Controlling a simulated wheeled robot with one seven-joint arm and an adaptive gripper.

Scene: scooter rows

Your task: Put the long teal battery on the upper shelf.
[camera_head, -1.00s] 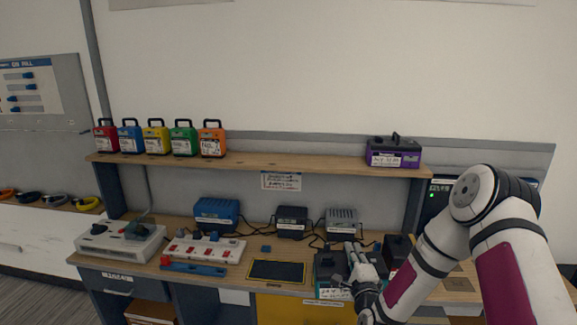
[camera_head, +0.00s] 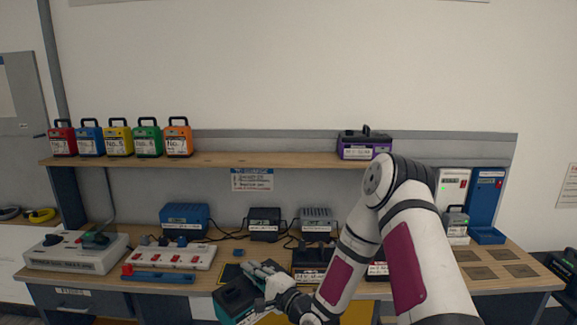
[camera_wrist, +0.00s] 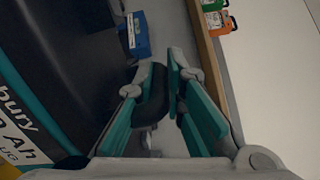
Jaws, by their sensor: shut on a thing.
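The long teal battery (camera_head: 235,301) is dark with teal trim and hangs from my gripper (camera_head: 264,271) in front of the bench, low in the head view. In the wrist view its side (camera_wrist: 60,60) and part of a yellow label fill the left. My gripper also shows in the wrist view (camera_wrist: 166,75), its fingers closed around the dark handle. The upper shelf (camera_head: 260,160) is a wooden board above the bench. Several coloured batteries (camera_head: 118,139) stand at its left end and a purple battery (camera_head: 353,149) stands toward its right.
The shelf's middle is bare. Below it on the bench (camera_head: 200,283) are a blue charger (camera_head: 185,219), dark and grey chargers, a white power strip (camera_head: 172,256) and a grey console (camera_head: 75,253). A dark battery (camera_head: 312,262) stands left of my arm. A grey battery (camera_head: 455,222) stands at the right.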

